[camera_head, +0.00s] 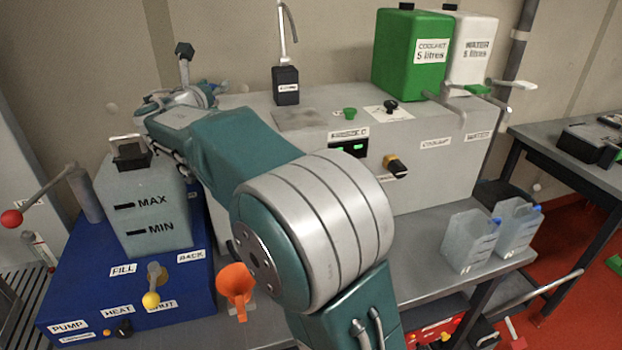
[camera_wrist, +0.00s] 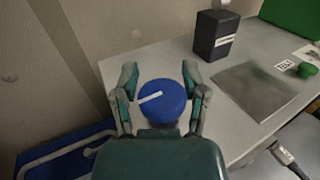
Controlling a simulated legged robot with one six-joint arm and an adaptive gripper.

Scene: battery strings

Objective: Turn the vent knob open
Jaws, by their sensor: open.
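A round blue knob (camera_wrist: 168,108) with a white pointer line sits near the left end of the grey bench-top housing (camera_wrist: 150,62) in the wrist view. The line lies nearly crosswise, its right end slightly higher. My gripper (camera_wrist: 160,72) is open, with one finger on each side of the knob. A small gap shows at the left finger; I cannot tell whether the right finger touches. In the head view my gripper (camera_head: 182,100) is above the housing's left end, and my arm hides most of the knob.
A black block (camera_head: 286,86) with a metal spout stands on the housing. A green coolant can (camera_head: 408,60) and a white water can (camera_head: 475,58) stand at the back right. A MAX/MIN tank (camera_head: 150,215) stands at left, with an orange funnel (camera_head: 236,283) near my arm.

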